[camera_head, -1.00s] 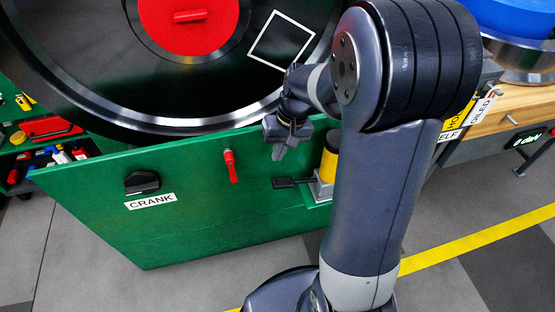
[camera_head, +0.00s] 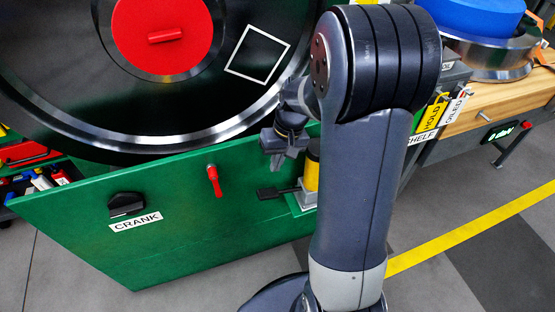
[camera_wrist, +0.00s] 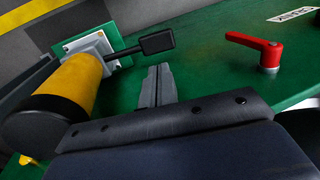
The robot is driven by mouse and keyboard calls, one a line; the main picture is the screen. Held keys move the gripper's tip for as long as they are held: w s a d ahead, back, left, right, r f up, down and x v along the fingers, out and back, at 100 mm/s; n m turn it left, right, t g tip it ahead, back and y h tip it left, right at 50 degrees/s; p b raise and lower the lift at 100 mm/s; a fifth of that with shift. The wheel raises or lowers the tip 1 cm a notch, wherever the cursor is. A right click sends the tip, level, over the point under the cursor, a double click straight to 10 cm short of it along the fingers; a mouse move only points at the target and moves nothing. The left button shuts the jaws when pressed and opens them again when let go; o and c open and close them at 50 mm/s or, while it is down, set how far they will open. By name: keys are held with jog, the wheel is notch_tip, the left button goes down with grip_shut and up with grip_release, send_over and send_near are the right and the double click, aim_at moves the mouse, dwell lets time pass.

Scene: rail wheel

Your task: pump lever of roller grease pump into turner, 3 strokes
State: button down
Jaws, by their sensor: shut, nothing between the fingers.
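The grease pump (camera_head: 312,172) has a yellow cylinder with a dark cap on a grey block, fixed to the front of the green turner panel (camera_head: 165,240). Its black lever (camera_head: 270,192) sticks out to the left and ends in a flat paddle. In the wrist view the pump cylinder (camera_wrist: 70,90) is at the left and the lever paddle (camera_wrist: 157,42) is beyond my fingertips. My gripper (camera_head: 277,160) is shut and empty, above the lever in the head view and apart from it. Its closed fingers also show in the wrist view (camera_wrist: 158,72).
A red handle (camera_head: 214,181) stands on the panel left of the lever, also in the wrist view (camera_wrist: 262,48). A black crank knob (camera_head: 126,203) is further left. The large dark wheel (camera_head: 70,70) rises behind the panel. A wooden bench (camera_head: 490,105) stands at the right.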

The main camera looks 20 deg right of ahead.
aim_at(264, 193)
jog(key=b+x, duration=0.2)
jog(key=x, duration=0.7)
jog(key=shift+f, duration=0.3)
jog(key=shift+a, duration=0.1)
jog(key=b+x, duration=0.3)
jog(key=x, duration=0.2)
jog(key=shift+a+b, duration=0.2)
jog(key=shift+b, duration=0.1)
jog(key=shift+s, duration=0.15)
jog(key=shift+a+r+p, duration=0.15)
jog(key=shift+r+p, duration=0.35)
notch_tip(264, 193, up, 14)
jog(key=a+p, duration=0.1)
jog(key=p, duration=0.4)
jog(key=shift+f, duration=0.2)
